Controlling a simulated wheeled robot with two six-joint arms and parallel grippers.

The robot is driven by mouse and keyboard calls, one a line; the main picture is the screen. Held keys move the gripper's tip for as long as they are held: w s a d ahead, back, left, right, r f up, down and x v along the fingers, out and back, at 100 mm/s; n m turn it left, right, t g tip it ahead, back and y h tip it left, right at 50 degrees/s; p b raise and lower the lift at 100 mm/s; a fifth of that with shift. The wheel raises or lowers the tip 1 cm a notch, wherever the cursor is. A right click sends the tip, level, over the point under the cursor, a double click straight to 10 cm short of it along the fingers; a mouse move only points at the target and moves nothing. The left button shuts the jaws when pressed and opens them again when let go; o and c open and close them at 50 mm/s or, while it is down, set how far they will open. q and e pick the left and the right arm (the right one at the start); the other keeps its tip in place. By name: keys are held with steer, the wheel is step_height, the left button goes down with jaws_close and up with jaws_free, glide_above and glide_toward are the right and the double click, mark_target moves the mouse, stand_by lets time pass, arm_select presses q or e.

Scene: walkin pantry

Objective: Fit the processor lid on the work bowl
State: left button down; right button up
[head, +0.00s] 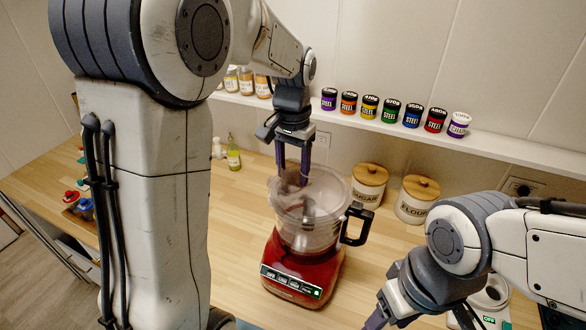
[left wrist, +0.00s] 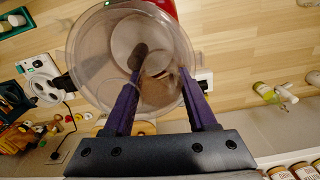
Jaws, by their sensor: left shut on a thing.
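The food processor has a red base (head: 290,258) with a lit front panel. Its clear work bowl (head: 306,238) stands upright on the base, with a black handle (head: 355,224) to the right. The clear round processor lid (head: 325,187) is at the top of the bowl; I cannot tell whether it touches the rim. In the left wrist view the lid (left wrist: 92,60) spreads around the fingers (left wrist: 160,72). My right gripper (head: 415,312) is low at right, its fingertips cut off by the picture edge.
Sugar (head: 369,186) and flour (head: 416,200) canisters stand behind and right of the processor. A shelf (head: 480,136) with several labelled cans runs along the wall. A green bottle (head: 233,155) stands back left. A small white appliance (head: 490,298) is at right.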

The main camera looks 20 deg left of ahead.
arm_select(q)
steer(key=shift+f+b, duration=0.3)
steer(key=shift+f, duration=0.15)
steer(key=shift+c, duration=0.6)
jaws_free()
step_height(320, 180, up, 11)
steer(key=b, duration=0.1)
steer(key=shift+f, duration=0.2)
steer(key=shift+m, duration=0.7)
steer(key=s+d+f, duration=0.1)
steer(key=d, duration=0.1)
steer(key=s+d+f+b, duration=0.1)
steer(key=d+f, duration=0.1)
steer(key=s+d+f+b, duration=0.1)
steer(key=s+d, duration=0.1)
steer(key=shift+d+f, duration=0.1)
steer(key=shift+f, duration=0.3)
steer(key=s+d+f+m+b, duration=0.2)
steer(key=s+d+f, duration=0.2)
steer(key=s+f, duration=0.4)
steer(key=s+d+f+m+h+b, duration=0.1)
steer(key=s+d+f+m+b, duration=0.1)
steer(key=s+d+f, duration=0.2)
steer(key=s+f, duration=0.3)
steer(key=s, duration=0.4)
steer(key=shift+f, duration=0.4)
